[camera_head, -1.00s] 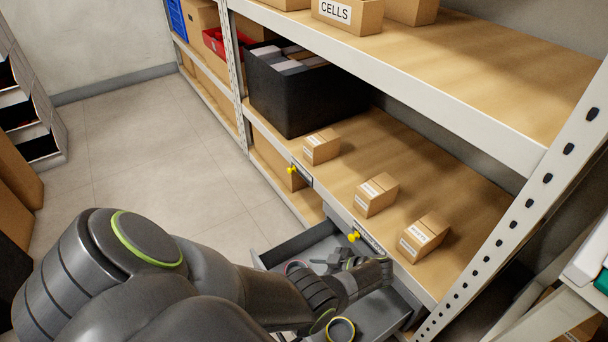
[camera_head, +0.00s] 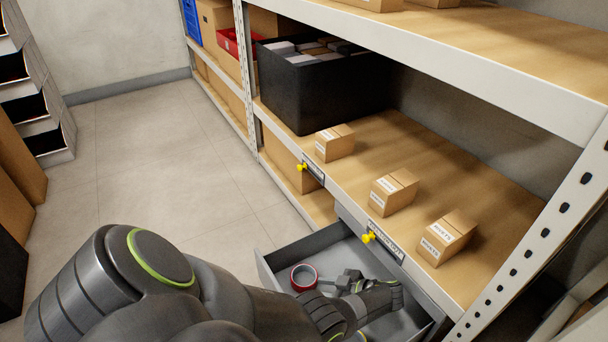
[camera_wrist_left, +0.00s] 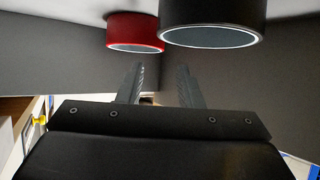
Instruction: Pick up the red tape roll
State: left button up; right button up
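The red tape roll (camera_head: 304,277) lies in the open grey drawer (camera_head: 278,262), near its left end. It also shows at the top of the left wrist view (camera_wrist_left: 135,32), beside a black roll (camera_wrist_left: 212,20). My left gripper (camera_head: 343,281) is over the drawer, to the right of the red roll and apart from it. In the left wrist view its two fingers (camera_wrist_left: 157,85) are spread with nothing between them. My left arm hides part of the drawer's front. My right gripper is not in view.
Several small cartons (camera_head: 394,191) sit on the shelf (camera_head: 480,215) above the drawer. A black bin (camera_head: 318,92) stands farther back. Yellow knobs (camera_head: 369,237) stick out from the shelf edge. The floor (camera_head: 150,165) at left is clear.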

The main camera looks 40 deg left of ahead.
pick_arm(q)
jog(key=b+x, duration=0.1)
jog(key=x, duration=0.6)
jog(key=shift+a+f, duration=0.1)
jog(key=shift+a, duration=0.1)
grip_shut()
